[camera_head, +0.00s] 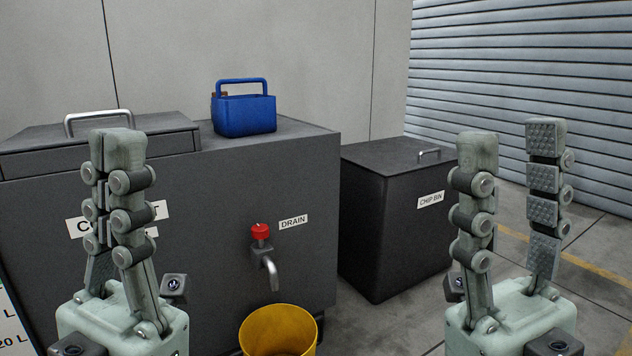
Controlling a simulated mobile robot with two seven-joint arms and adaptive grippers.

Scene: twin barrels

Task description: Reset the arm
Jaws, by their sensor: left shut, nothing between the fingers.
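My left gripper (117,142) stands upright at the left of the head view, in front of the dark grey tank. Its fingers are closed together with nothing between them. My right gripper (511,145) stands upright at the right, in front of the chip bin and the floor. Its two fingers are well apart and the gap between them is empty. Neither gripper appears to touch anything. The arms below both grippers are out of view.
The dark tank (220,190) carries a blue caddy (245,115) on top and a drain tap with a red knob (260,232). A yellow bucket (278,330) stands below the tap. The lidded chip bin (395,225) stands right of it. Clear floor lies at the right.

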